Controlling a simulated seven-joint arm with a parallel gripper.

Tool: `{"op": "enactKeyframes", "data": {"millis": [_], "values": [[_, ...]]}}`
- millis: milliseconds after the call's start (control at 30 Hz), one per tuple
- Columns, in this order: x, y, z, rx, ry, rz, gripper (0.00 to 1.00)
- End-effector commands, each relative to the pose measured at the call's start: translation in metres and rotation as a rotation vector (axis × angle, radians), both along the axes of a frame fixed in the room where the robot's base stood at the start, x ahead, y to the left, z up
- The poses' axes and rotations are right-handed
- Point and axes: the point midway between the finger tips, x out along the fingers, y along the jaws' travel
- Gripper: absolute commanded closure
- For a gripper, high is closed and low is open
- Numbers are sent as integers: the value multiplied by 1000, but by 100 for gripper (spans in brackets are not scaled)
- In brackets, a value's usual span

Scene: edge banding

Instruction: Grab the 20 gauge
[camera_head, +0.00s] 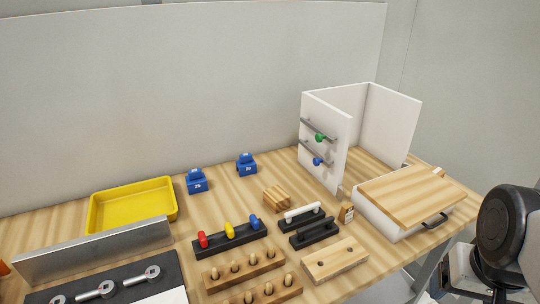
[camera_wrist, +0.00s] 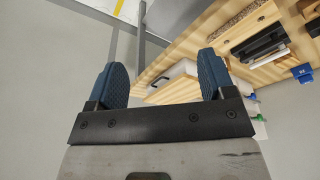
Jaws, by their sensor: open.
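Two small blue gauge blocks stand on the wooden table near the back wall in the head view. The right one (camera_head: 247,165) carries a tiny label that seems to read 20; the left one (camera_head: 196,182) seems to read 25. A blue block (camera_wrist: 302,72) also shows at the right edge of the wrist view, its label not readable. My gripper (camera_wrist: 162,78) is open and empty, its two blue fingertips wide apart, off the table's edge and away from the gauges. The fingers do not show in the head view.
A yellow tray (camera_head: 132,206) lies left of the gauges. A wooden block (camera_head: 276,197) and a rack with coloured handles (camera_head: 229,238) stand in front. A white panelled unit (camera_head: 325,140) with knobs and a wood-topped drawer box (camera_head: 412,194) are at right. Table around the gauges is clear.

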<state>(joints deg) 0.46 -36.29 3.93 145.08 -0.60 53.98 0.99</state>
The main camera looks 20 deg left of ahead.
Motion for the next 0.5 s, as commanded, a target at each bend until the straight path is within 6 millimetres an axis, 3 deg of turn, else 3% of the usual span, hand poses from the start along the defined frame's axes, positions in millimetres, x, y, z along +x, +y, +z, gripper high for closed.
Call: {"op": "enactKeyframes", "data": {"millis": [67,100,500], "values": [[0,0,0,0,0,0,24],[0,0,0,0,0,0,19],[6,2,1,-2,-8,6,19]]}}
